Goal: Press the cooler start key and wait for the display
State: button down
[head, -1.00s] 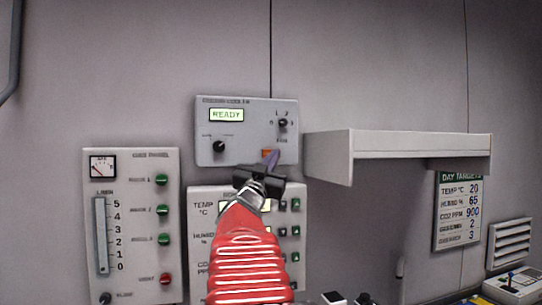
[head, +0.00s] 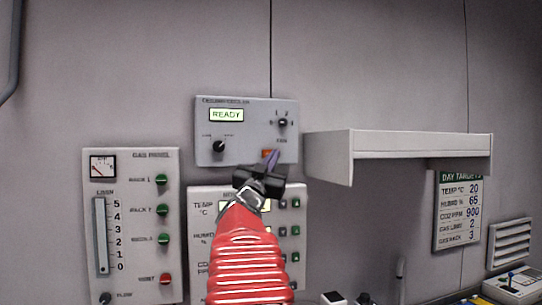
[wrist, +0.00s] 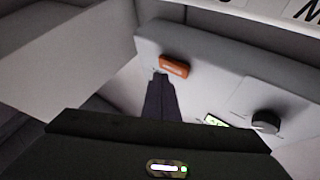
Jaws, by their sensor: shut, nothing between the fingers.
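The cooler panel (head: 246,117) is a grey box on the wall, with a lit display (head: 226,115) reading READY. Its orange key (head: 265,153) is at the lower right, partly hidden by my fingers in the head view. My gripper (head: 274,154) is shut and empty, with its fingertips close in front of the key. In the wrist view the orange key (wrist: 174,66) stands out just beyond and right of the fingertips (wrist: 158,76). I cannot tell whether they touch it. The display (wrist: 215,121) is partly hidden by my gripper there.
A black knob (head: 218,147) and a small selector (head: 283,123) sit on the same panel. A grey shelf (head: 420,145) juts out right of it. A monitor panel (head: 292,245) is below, partly behind my arm, and a gas panel (head: 131,225) is to the left.

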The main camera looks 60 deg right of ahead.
jog(key=shift+w+d, duration=0.1)
jog(key=shift+d, duration=0.05)
jog(key=shift+w+d, duration=0.15)
jog(key=shift+w+d, duration=0.4)
dwell(1.4)
dwell(0.3)
jog(key=shift+s+a, duration=0.7)
jog(key=s+a, duration=0.3)
jog(key=shift+s+a, duration=0.25)
dwell(0.5)
dwell(0.7)
